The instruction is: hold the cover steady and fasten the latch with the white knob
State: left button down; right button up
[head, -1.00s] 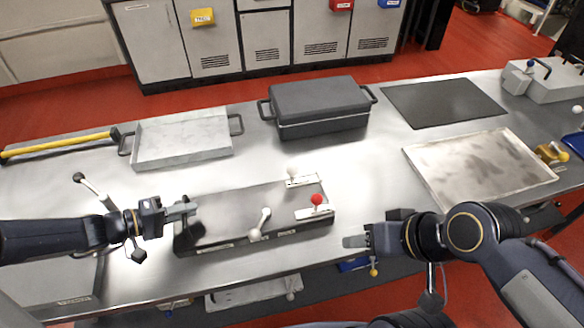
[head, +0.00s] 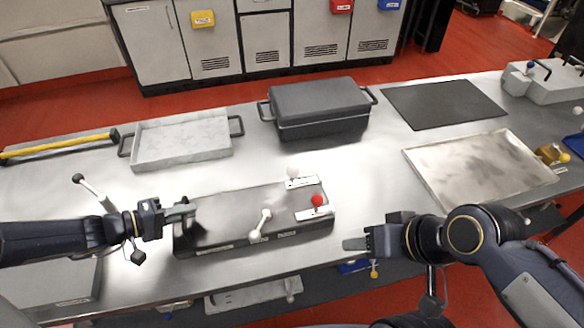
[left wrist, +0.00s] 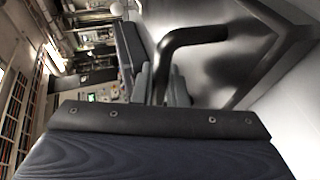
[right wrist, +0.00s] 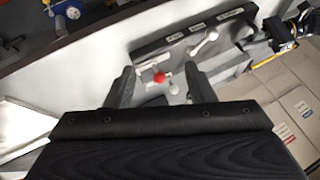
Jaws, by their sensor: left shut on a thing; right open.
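The cover (head: 235,212) is a dark flat lid on a low box on the bench. My left gripper (head: 187,212) is shut on the black handle at its left end; the left wrist view shows this bent handle (left wrist: 195,36) between the fingers. The latch with the white knob (head: 293,173) is at the cover's far right corner, on a white plate. A red-knobbed latch (head: 317,200) sits nearer, at the right end. My right gripper (head: 357,243) is open and empty, right of the box near the bench's front edge.
A pale lever (head: 262,222) sits at the box's front edge. Behind are a grey tray (head: 183,158) and a dark lidded case (head: 322,128). A worn metal tray (head: 480,168) and a dark mat (head: 443,104) lie to the right. Bench between box and metal tray is clear.

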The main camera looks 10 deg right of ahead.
dwell(0.4)
jog(key=shift+w+d+r, duration=0.15)
jog(key=shift+w+r, duration=0.1)
jog(key=shift+w, duration=0.1)
jog(key=w+d+r+n+g, duration=0.1)
jog(key=w+r, duration=0.2)
jog(key=w, duration=0.3)
jog(key=n+g+h, duration=0.2)
jog(key=n+g, duration=0.1)
jog(key=g, duration=0.2)
send_near(294, 168)
jog(key=f, duration=0.4)
jog(key=a+f, duration=0.1)
jog(key=f, duration=0.2)
jog(key=a+f, duration=0.1)
jog(key=f, duration=0.3)
jog(key=shift+s+f, duration=0.15)
jog(key=shift+f, duration=0.2)
